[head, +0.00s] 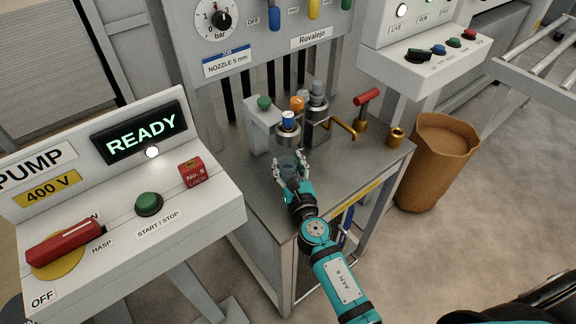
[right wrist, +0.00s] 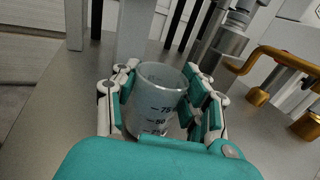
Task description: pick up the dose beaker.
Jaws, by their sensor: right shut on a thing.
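The dose beaker (right wrist: 157,100) is a clear, greyish cup with dark graduation marks, seen upright in the right wrist view. It also shows small in the head view (head: 288,164), on or just above the grey metal bench top (head: 357,165). My right gripper (head: 287,170) has its white and teal fingers on both sides of the beaker and is shut on it. The same fingers show in the right wrist view (right wrist: 160,98). The beaker's base is hidden behind the gripper's teal body, so I cannot tell whether it touches the bench. My left gripper is not in view.
Behind the beaker stand a nozzle with a blue-topped part (head: 288,122) and a grey post with a green button (head: 264,103). A red-handled valve (head: 366,97) and a brass cup (head: 396,137) are at right. The pump panel (head: 110,225) is at left, a brown bin (head: 437,165) at right.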

